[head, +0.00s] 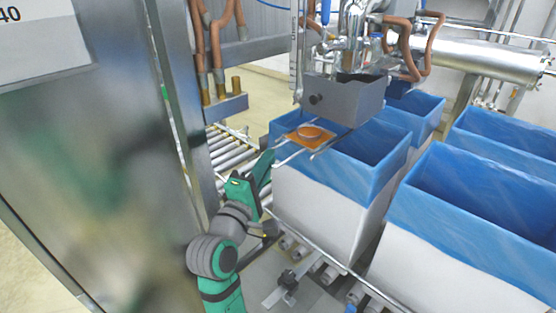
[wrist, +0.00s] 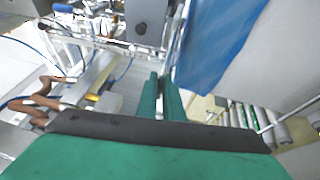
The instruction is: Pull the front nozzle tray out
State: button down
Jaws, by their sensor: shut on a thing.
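The nozzle tray, an orange plate (head: 311,134) with a round raised piece on it and thin metal rails, sits over the blue-lined opening of the front box, below and in front of a grey housing with a dark knob (head: 342,98). My green gripper (head: 268,160) is at the left end of the tray's rails, beside the box's left rim, with its fingers closed on the tray. In the wrist view the two green fingers (wrist: 162,84) are close together. The exact contact is too small to make out, and the orange plate is not clear there.
The white front box (head: 318,205) with its blue liner stands right of my arm. More blue-lined boxes (head: 470,230) stand to the right. A roller conveyor (head: 232,153) runs at the left behind my gripper. A metal cabinet panel (head: 90,150) fills the left side.

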jog(key=shift+s+d+r, duration=0.15)
jog(key=shift+d+r, duration=0.1)
jog(key=shift+d, duration=0.05)
jog(key=c, duration=1.9)
grip_release()
jog(key=shift+w+a+f, duration=0.1)
jog(key=shift+w+a, duration=0.1)
jog(key=v, duration=1.1)
